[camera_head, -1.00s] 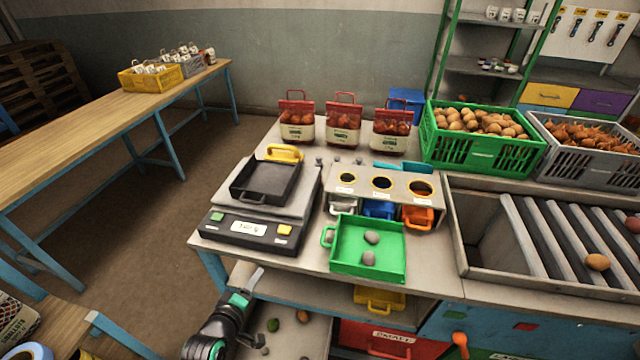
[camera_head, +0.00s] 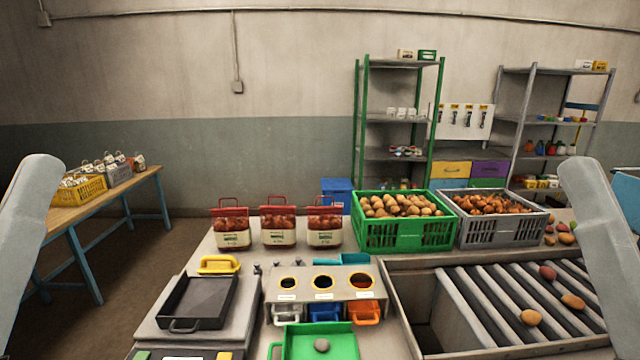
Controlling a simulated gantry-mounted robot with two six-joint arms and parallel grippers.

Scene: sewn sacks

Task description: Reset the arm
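Both of my arms show only as grey links at the left and right edges of the head view. Neither gripper is in the picture, so their fingers are hidden from me. On the workbench, three red-topped sacks (camera_head: 278,224) stand upright in a row at the back. A scale with a black pan (camera_head: 198,302) is at the front left. A green tray (camera_head: 300,342) at the bottom edge holds a grey, roundish item (camera_head: 321,345); the tray's near part is cut off.
A sorting stand (camera_head: 322,284) with three holes has white, blue and orange bins below. A green crate (camera_head: 405,236) and a grey crate (camera_head: 498,231) are full of produce. A roller conveyor (camera_head: 520,300) fills the right. A wooden table (camera_head: 130,186) with crates is far left.

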